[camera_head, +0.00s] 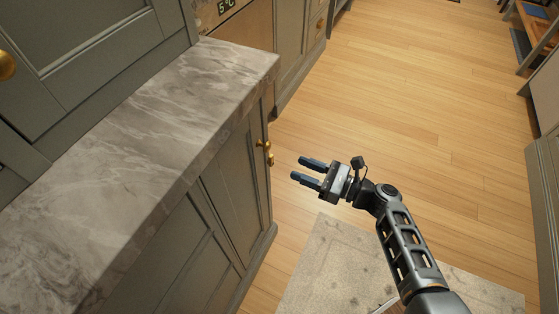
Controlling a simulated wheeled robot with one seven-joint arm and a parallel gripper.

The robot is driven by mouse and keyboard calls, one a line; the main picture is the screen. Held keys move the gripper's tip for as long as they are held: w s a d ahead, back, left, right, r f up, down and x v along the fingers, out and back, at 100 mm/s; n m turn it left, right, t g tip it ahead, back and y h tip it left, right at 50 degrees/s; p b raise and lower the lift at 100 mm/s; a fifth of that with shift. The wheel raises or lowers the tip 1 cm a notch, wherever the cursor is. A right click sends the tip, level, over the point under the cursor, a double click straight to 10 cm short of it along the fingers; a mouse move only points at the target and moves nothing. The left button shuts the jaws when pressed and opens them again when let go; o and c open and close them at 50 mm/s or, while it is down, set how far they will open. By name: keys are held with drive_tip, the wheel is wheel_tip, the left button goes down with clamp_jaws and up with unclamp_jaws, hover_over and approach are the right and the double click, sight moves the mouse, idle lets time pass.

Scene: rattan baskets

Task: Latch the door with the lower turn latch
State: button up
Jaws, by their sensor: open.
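A brass turn latch (264,145) sits on the front of the grey-green lower cabinet door (232,185), near its far upper edge. A second brass piece (270,159) shows just below it. The door looks closed against the cabinet, but whether it is latched cannot be told. My gripper (299,170) is to the right of the latch, over the wooden floor. Its two dark fingers point left toward the brass pieces. They are spread apart, with nothing between them, and appear clear of the door.
A grey marble countertop (150,120) overhangs the cabinet on the left. An upper cabinet with a brass knob (6,65) stands at the upper left. An appliance with a lit display (226,6) is behind. A pale rug (345,265) lies below my arm. The wooden floor (410,90) is clear.

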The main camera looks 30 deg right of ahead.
sight(273, 159)
drive_tip(key=x, duration=0.7)
drive_tip(key=shift+w+a+f, duration=0.1)
drive_tip(key=shift+w+a, duration=0.05)
drive_tip(key=shift+c, duration=0.3)
clamp_jaws()
